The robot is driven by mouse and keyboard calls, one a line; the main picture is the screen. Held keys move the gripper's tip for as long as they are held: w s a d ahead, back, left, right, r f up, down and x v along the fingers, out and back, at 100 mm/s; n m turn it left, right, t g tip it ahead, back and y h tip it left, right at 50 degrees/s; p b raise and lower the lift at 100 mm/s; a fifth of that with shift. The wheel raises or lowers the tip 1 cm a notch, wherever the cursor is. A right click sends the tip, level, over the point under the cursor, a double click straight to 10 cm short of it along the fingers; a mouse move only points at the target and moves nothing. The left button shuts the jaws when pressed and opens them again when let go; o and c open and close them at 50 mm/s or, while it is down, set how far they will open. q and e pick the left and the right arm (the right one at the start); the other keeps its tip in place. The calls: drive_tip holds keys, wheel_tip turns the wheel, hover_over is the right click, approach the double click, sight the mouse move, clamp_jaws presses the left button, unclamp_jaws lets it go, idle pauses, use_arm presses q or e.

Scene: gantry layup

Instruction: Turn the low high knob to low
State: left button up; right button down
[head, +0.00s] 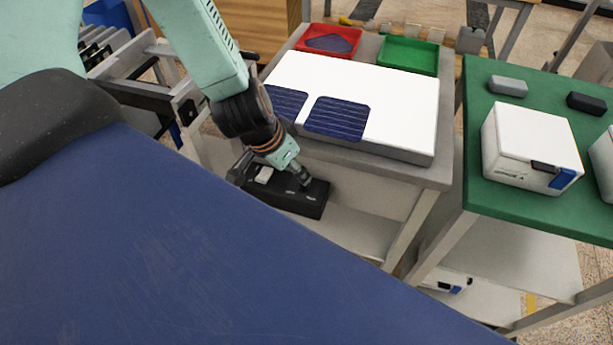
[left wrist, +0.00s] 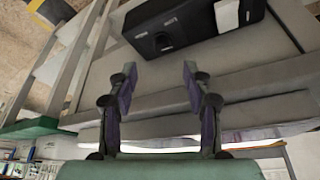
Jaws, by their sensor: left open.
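A black control box (head: 310,205) sits on the lower shelf of the grey bench. In the left wrist view the box (left wrist: 190,28) shows at the top, with a small dark round knob (left wrist: 163,41) on its face. Small pale labels lie near the knob, too small to read, so its setting cannot be told. A white part (left wrist: 227,16) is on the same face. My left gripper (left wrist: 157,74) is open and empty, its two fingers apart below the knob in that view. In the head view my left gripper (head: 303,179) is over the box and hides part of it. My right gripper is not in view.
The bench top (head: 380,163) above holds a white board (head: 400,105) with dark blue sheets, a red tray (head: 300,43) and a green tray (head: 380,58). A green table (head: 490,195) with white boxes stands at right. The shelf right of the control box is clear.

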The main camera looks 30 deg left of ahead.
sight(300, 187)
use_arm(q)
drive_tip(key=shift+f+b, duration=0.35)
drive_tip(key=shift+f, duration=0.1)
drive_tip(key=b+x, duration=0.2)
drive_tip(key=x, duration=0.1)
drive_tip(key=shift+w+a+f, duration=0.1)
drive_tip(key=shift+w+a, duration=0.15)
drive_tip(key=b+x, duration=0.2)
drive_tip(key=b, duration=0.1)
drive_tip(key=shift+d+f, duration=0.2)
drive_tip(key=shift+f, duration=0.1)
drive_tip(key=shift+w+f+b, duration=0.35)
drive_tip(key=shift+f, duration=0.2)
drive_tip(key=shift+s+r, duration=0.15)
drive_tip(key=shift+c, duration=0.3)
drive_tip(key=c, duration=0.3)
clamp_jaws()
